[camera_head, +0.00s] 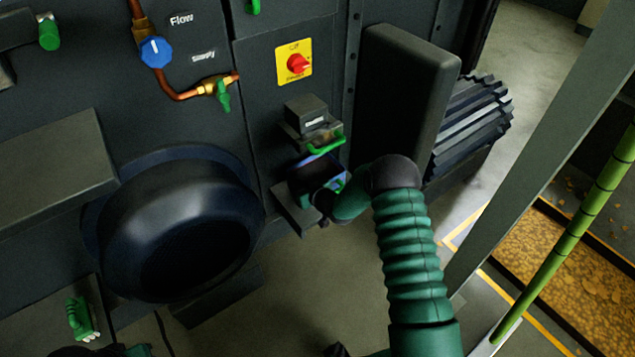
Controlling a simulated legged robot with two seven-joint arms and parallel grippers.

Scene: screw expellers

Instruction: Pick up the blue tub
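A small dark tub with a blue-tinted rim (313,173) sits on a small ledge low on the dark machine panel, under a spout with a green handle. My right arm's green ribbed sleeve comes up from below and bends left at a dark joint. My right gripper (327,201) is at the front right of the tub, very close to it. Its fingers are small and dark against the tub, so I cannot tell whether they are open or touch it. The tub's lower right part is partly hidden by the gripper.
A big dark round housing (180,229) bulges from the machine at left. A grey upright cover (405,95) and a ribbed motor (474,115) stand at right. A red switch on a yellow plate (294,63) is above. Grey floor below the ledge is open.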

